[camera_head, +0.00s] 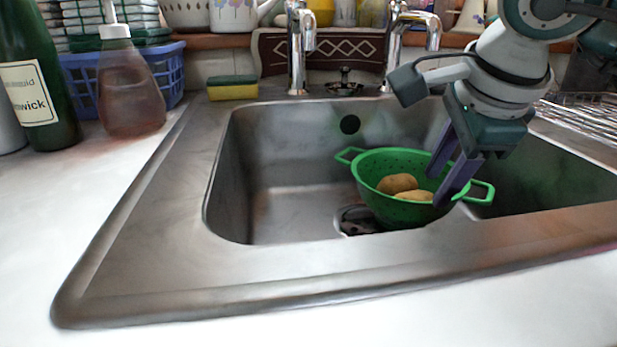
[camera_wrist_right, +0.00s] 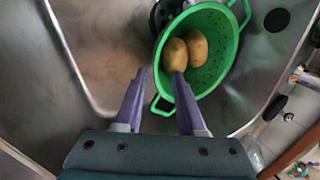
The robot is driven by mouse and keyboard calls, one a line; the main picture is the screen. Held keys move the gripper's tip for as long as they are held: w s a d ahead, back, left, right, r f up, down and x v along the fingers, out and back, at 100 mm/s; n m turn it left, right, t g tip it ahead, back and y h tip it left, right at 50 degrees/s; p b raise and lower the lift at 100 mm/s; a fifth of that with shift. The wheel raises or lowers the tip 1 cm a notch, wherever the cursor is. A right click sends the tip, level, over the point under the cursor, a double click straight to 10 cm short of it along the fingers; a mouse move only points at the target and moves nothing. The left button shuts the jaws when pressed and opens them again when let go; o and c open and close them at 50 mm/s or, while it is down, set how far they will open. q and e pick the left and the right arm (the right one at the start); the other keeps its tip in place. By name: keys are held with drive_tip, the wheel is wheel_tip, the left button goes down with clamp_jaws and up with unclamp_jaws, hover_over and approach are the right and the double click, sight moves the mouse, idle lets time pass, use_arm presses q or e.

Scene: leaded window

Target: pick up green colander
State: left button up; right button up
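The green colander (camera_head: 376,203) sits in the metal sink basin, with two loop handles and potatoes (camera_head: 398,184) inside it. It also shows in the right wrist view (camera_wrist_right: 224,36), where two potatoes (camera_wrist_right: 176,54) lie in it. My right gripper (camera_head: 434,190) is over the colander's right side, its purple fingers apart. In the right wrist view the fingers (camera_wrist_right: 160,82) are open, one outside the rim and one overlapping the colander near a handle. Whether they touch the rim I cannot tell. My left gripper is not in view.
The sink (camera_head: 270,170) has raised metal edges around the colander, and taps (camera_head: 300,50) stand behind it. A yellow and green sponge (camera_head: 232,88) lies on the back left rim. A soap bottle (camera_head: 128,85) and a green bottle (camera_head: 38,85) stand left. The front counter is clear.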

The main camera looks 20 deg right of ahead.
sight(424, 201)
drive_tip(key=x, duration=0.3)
drive_tip(key=b+x, duration=0.1)
drive_tip(key=shift+a+f, duration=0.25)
drive_tip(key=shift+f, duration=0.2)
drive_tip(key=shift+w+d+f, duration=0.1)
drive_tip(key=shift+w+f, duration=0.25)
drive_tip(key=shift+f, duration=0.05)
clamp_jaws()
drive_tip(key=shift+r, duration=0.1)
idle(0.6)
